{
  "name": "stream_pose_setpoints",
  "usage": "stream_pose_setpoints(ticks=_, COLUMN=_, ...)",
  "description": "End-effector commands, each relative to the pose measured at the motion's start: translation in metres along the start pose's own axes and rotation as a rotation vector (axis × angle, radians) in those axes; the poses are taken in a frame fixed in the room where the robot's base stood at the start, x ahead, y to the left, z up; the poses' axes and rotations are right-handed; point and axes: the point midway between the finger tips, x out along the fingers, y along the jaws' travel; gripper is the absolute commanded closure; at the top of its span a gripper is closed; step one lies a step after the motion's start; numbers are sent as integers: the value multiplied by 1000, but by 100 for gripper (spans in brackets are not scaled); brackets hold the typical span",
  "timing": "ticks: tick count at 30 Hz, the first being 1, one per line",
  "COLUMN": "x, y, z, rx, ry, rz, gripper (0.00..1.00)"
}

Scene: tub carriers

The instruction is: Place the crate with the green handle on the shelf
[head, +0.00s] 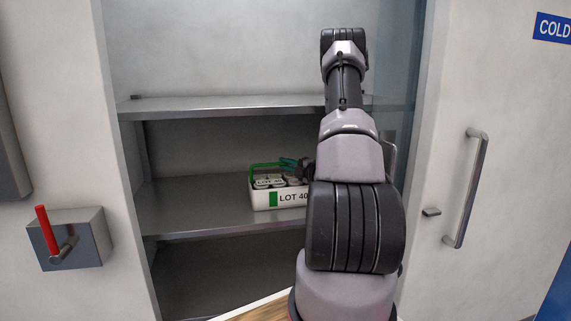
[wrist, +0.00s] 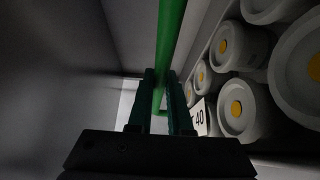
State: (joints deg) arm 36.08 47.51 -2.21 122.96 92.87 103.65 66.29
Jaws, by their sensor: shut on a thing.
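The crate (head: 262,199) is white with a green patch and a "LOT 40" label on its front, and holds several white tubs (head: 268,182). Its green handle (head: 256,166) rises above the tubs; in the wrist view the green handle (wrist: 171,40) runs between the fingers. My gripper (wrist: 160,92) is shut on the handle. In the head view my gripper (head: 291,163) is at the crate's top, partly hidden by my arm. The crate is at the middle shelf (head: 180,216) of the recess; I cannot tell whether its base touches the shelf. My arm hides its right end.
An upper shelf (head: 215,105) runs above the crate, and a lower space lies below. The middle shelf is bare left of the crate. An open door with a long handle (head: 466,188) is at right. A red lever (head: 47,229) is on the left wall.

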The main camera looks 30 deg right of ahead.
Motion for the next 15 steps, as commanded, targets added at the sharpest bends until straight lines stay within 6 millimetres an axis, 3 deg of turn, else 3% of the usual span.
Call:
stream_pose_setpoints(ticks=1, x=0, y=0, z=0, rx=0, ry=0, rz=0, gripper=71)
stream_pose_setpoints(ticks=3, x=0, y=0, z=0, rx=0, ry=0, rz=0, gripper=53)
stream_pose_setpoints(ticks=15, x=-5, y=2, z=1, rx=2, ry=-2, rz=-1, gripper=53)
